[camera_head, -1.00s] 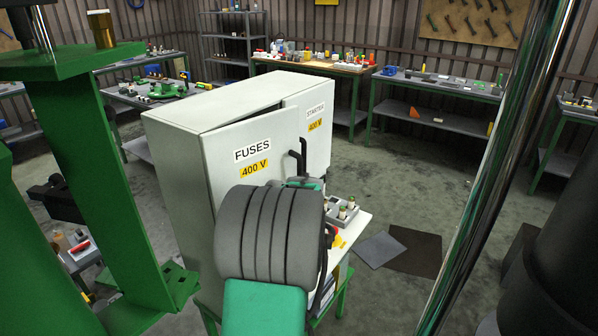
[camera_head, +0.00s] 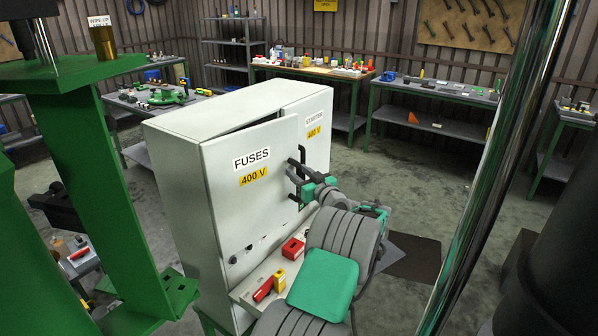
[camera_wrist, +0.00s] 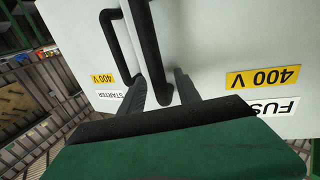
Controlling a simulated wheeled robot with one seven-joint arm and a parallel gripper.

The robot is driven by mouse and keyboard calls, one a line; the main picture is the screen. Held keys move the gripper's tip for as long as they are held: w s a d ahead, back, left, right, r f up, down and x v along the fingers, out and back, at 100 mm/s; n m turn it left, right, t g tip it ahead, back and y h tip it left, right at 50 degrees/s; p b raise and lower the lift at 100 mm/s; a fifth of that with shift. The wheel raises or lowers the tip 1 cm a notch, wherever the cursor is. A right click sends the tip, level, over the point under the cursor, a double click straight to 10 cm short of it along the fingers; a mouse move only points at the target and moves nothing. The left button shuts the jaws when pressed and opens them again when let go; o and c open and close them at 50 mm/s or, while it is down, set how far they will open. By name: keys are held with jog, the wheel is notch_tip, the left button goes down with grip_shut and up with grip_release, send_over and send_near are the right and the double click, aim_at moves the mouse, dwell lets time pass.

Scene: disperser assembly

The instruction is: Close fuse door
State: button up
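The fuse door (camera_head: 232,200) is the light grey cabinet door labelled FUSES 400 V. It stands slightly ajar, with a dark gap along its top edge. My gripper (camera_head: 296,175) is at the door's right side by the black handles. In the wrist view the door (camera_wrist: 225,45) appears upside down, and my gripper (camera_wrist: 160,82) has its two dark fingers apart. The end of the fuse door's black handle (camera_wrist: 146,45) lies between them. I cannot tell whether a finger touches it. The fingertips are partly hidden in the head view.
The STARTER door (camera_head: 315,125) is right of the fuse door, with its own black handle (camera_wrist: 115,40). Red and yellow parts (camera_head: 263,289) lie on the shelf below. A green frame (camera_head: 105,170) stands at left and a shiny pole (camera_head: 500,170) at right.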

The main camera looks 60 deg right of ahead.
jog(key=shift+c, duration=0.4)
grip_shut()
dwell(0.9)
